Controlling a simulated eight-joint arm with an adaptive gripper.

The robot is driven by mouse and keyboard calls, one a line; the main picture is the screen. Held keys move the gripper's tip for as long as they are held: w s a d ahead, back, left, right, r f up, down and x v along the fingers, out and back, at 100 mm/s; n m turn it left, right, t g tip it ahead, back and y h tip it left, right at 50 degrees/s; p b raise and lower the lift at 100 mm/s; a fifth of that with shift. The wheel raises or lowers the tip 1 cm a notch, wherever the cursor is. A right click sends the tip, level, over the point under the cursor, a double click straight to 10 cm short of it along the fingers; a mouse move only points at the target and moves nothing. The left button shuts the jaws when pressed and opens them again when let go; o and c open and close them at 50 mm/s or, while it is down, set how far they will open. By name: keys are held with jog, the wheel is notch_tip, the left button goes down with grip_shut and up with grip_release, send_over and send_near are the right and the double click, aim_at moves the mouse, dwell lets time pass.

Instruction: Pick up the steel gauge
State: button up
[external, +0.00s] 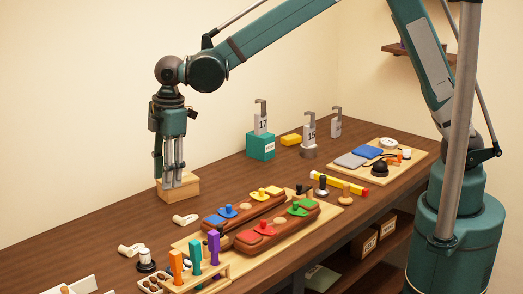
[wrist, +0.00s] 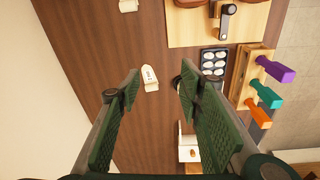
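Three grey metal pieces with hooked tops stand at the back of the bench in the external view. One marked 17 (external: 261,122) is on a teal box, one marked 15 (external: 309,133) is on a round steel base, and a third (external: 336,127) is farther right. They look like gauges; I cannot tell which is the steel gauge. My gripper (external: 175,182) points down in front of a wooden block (external: 192,187), well left of them. In the wrist view my gripper (wrist: 155,92) is open, nothing between its fingers. A small white labelled piece (wrist: 150,78) lies on the bench below.
Saddle-like brown forms (external: 262,237) with coloured knobs lie on a board at the front. A rack (external: 205,268) holds orange, green and purple handles.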

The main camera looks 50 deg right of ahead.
aim_at(144, 251)
jog(key=s+a+f+n, duration=0.1)
jog(key=a+f, duration=0.2)
jog(key=a, duration=0.1)
jog(key=s+a+f+n, duration=0.1)
jog(key=s+a+f, duration=0.1)
jog(key=a+f, duration=0.2)
jog(key=s+a+f+n+g, duration=0.1)
jog(key=a+f, duration=0.3)
jog(key=a, duration=0.1)
jog(key=shift+s+a+f+h+b, duration=0.25)
jog(key=shift+a+h+b, duration=0.05)
jog(key=shift+h, duration=0.1)
jog(key=shift+f, duration=0.1)
jog(key=shift+f, duration=1.2)
jog(key=shift+f, duration=0.1)
jog(key=shift+w+f, duration=0.15)
jog(key=shift+f, duration=2.35)
jog(key=c, duration=1.1)
